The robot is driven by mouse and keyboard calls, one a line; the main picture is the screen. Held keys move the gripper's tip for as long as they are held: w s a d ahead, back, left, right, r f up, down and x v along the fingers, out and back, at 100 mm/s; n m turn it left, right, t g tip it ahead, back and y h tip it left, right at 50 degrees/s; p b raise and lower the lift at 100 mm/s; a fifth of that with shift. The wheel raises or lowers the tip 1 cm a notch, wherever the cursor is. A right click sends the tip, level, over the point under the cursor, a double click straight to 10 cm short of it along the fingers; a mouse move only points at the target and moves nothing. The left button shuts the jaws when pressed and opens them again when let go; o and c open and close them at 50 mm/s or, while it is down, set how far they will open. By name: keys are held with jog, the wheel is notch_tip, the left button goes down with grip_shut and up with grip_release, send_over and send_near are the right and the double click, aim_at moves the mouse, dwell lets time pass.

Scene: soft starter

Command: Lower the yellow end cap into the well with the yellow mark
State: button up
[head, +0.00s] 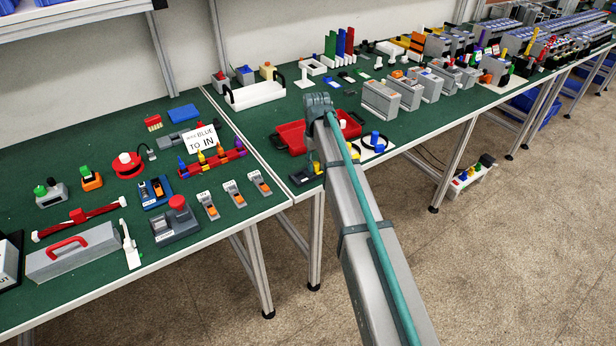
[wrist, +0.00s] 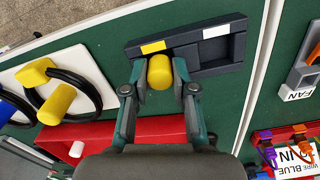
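The yellow end cap (wrist: 160,72) is between the two fingertips of my gripper (wrist: 160,78) in the wrist view, with the fingers close on its sides. It overlaps the yellow-mark end of a dark block (wrist: 218,62) with wells. The block's rim carries a yellow mark (wrist: 153,47) at the left and a white mark (wrist: 216,31) at the right. The cap covers most of the well by the yellow mark, so its height above or inside that well cannot be told. In the head view the dark block (head: 302,177) shows at the table's front edge, and my arm hides much of the gripper.
A red tray (wrist: 105,132) lies close to the block, below it in the wrist view. A white plate with a black ring (wrist: 88,80) and yellow pieces is at the left. A gap between tables runs to the right, with a FAN unit (wrist: 304,78) beyond it.

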jog(key=o, duration=0.4)
jog(key=shift+o, duration=0.2)
jog(key=shift+r, duration=0.15)
notch_tip(320, 180, up, 12)
jog(key=s+d+f+m+g+h, duration=0.1)
jog(key=s+d+f, duration=0.3)
jog(key=f, duration=0.4)
jog(key=s+d+f+m+g, duration=0.1)
jog(key=s+d+f, duration=0.35)
jog(key=f, duration=0.45)
jog(key=s+f+g, duration=0.1)
jog(key=s+f, duration=1.1)
jog(key=f, duration=0.5)
jog(key=s+f+g, duration=0.1)
jog(key=s+f, duration=0.5)
jog(key=s, duration=0.6)
jog(key=s+f+g, duration=0.1)
jog(key=s+f, duration=0.5)
jog(key=s, duration=0.6)
jog(key=s+f+m+g+y, duration=0.1)
jog(key=s+f, duration=0.5)
jog(key=s, duration=0.7)
jog(key=shift+a+f+g, duration=0.15)
jog(key=shift+a+g, duration=0.15)
jog(key=shift+g, duration=0.1)
